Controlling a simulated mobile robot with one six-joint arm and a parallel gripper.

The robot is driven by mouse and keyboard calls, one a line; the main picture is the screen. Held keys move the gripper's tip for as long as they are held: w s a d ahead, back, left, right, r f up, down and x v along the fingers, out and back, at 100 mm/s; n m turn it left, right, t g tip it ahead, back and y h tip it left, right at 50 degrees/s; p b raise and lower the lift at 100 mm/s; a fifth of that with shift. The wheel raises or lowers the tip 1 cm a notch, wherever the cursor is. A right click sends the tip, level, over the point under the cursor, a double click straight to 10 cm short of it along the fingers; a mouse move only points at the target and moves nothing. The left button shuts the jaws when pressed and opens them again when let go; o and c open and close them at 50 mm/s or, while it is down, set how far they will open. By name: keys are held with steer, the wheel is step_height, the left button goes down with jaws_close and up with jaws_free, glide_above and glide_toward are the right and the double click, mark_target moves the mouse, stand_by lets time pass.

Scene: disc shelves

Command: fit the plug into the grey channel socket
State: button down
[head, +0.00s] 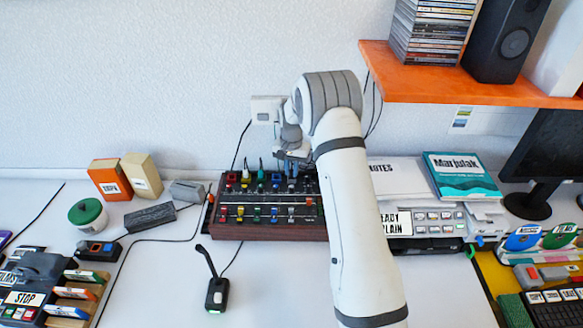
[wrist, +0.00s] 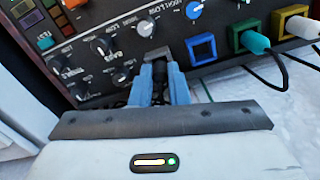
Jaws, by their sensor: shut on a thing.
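The mixer (head: 265,228) is a dark red-sided box with knobs and coloured square sockets along its back edge. In the wrist view, my gripper (wrist: 159,80) has its blue fingers shut on a dark plug (wrist: 159,71). The plug's front end is at the grey socket (wrist: 157,54), and I cannot tell how deep it sits. The blue socket (wrist: 201,48) beside it is empty. A teal plug (wrist: 256,42) is in the green socket (wrist: 247,34), and a white plug (wrist: 303,27) is at the yellow socket (wrist: 290,14). In the head view, my gripper (head: 292,165) is over the mixer's back edge, its fingertips mostly hidden.
Cables run behind the mixer to the wall outlet (head: 266,109). Books (head: 462,176) lie to the right, under an orange shelf (head: 470,84). A black microphone stand (head: 217,294) is in front, and boxes (head: 110,179) stand at left. Free table lies in front of the mixer.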

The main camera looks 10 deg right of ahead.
steer(key=c, duration=1.4)
jaws_free()
step_height(320, 180, up, 12)
steer(key=b, duration=0.1)
steer(key=s+r+n, duration=0.1)
steer(key=s+r, duration=0.7)
steer(key=s+r+n+t, duration=0.1)
steer(key=s, duration=0.9)
steer(key=s+r+n+t, duration=0.1)
steer(key=s, duration=0.9)
steer(key=s+r+n+t, duration=0.1)
steer(key=s+n, duration=0.1)
steer(key=s, duration=0.9)
steer(key=shift+d, duration=0.25)
